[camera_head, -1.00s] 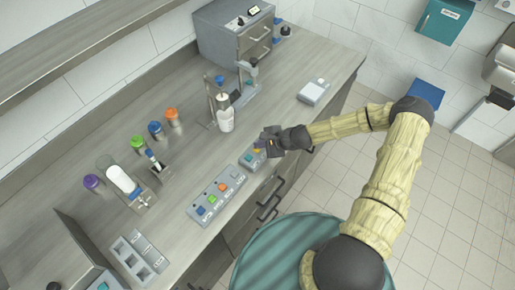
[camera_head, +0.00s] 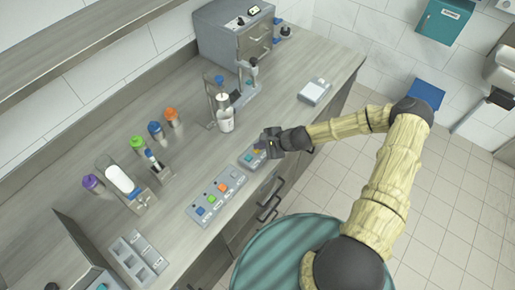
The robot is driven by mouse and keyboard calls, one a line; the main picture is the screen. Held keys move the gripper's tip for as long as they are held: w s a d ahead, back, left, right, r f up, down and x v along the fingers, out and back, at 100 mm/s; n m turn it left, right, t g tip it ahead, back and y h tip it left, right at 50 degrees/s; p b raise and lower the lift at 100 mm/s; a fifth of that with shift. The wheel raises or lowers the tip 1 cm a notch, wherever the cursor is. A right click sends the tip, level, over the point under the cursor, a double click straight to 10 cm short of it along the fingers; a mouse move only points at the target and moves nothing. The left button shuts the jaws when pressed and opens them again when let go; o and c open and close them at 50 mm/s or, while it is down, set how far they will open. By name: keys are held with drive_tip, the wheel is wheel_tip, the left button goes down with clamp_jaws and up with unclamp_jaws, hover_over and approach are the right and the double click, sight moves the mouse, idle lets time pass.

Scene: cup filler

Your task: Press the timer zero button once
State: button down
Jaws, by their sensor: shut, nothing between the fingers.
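A small grey box (camera_head: 246,163) with a teal button (camera_head: 249,158) and a yellow button (camera_head: 258,151) sits near the front edge of the counter. Its labels are too small to read, so I cannot tell which button is the timer zero button. My gripper (camera_head: 265,146) is shut and empty, over the right end of this box, close to the yellow button. It hides part of the box. I cannot tell whether the fingertips touch a button.
A longer grey panel (camera_head: 193,209) with blue, green, orange and teal buttons lies to the left. A dispenser stand with a white cup (camera_head: 226,121) stands behind. A white scale-like box (camera_head: 314,91) is at the right. Several coloured-cap bottles stand at the back left.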

drive_tip(key=shift+r+p, duration=0.6)
drive_tip(key=shift+r, duration=0.3)
drive_tip(key=shift+r+p, duration=1.8)
drive_tip(key=shift+r, duration=0.75)
